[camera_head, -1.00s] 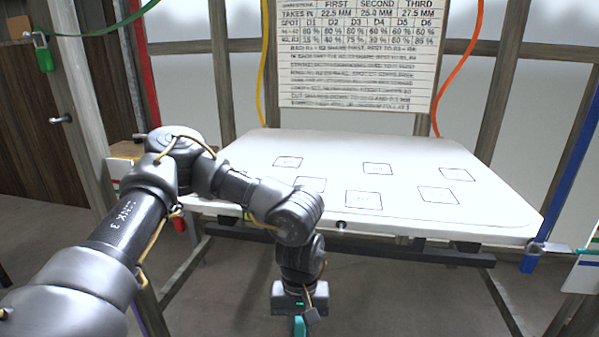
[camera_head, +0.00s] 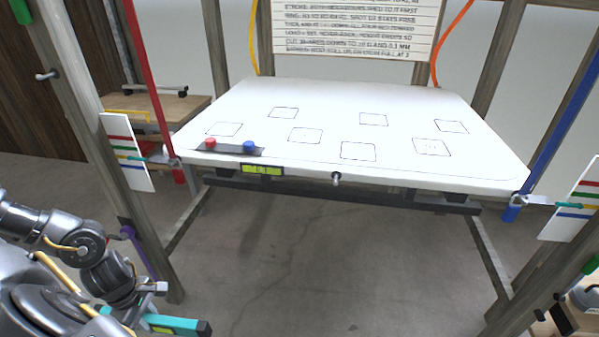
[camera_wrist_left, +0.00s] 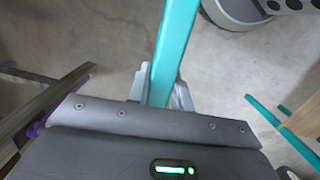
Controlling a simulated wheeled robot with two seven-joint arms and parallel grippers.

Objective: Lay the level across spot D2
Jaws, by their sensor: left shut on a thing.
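The level is a teal bar (camera_head: 178,325) with a dark end cap, low at the left of the head view. My left gripper (camera_head: 150,305) is shut on it and holds it off the roof panel, to the panel's lower left. In the left wrist view, the teal bar (camera_wrist_left: 175,45) runs up and away from between the fingers (camera_wrist_left: 160,90). The white roof panel (camera_head: 330,95) carries several outlined squares, such as this marked spot (camera_head: 305,135). Their labels are too small to read, so I cannot tell which is D2. My right gripper is not in view.
A dark strip with a red and a blue knob (camera_head: 249,146) sits at the panel's front left corner. A yellow-green vial (camera_head: 262,170) is on the front edge. Wooden posts (camera_head: 88,125) and colour-striped boards (camera_head: 128,152) flank the panel. The panel's middle is clear.

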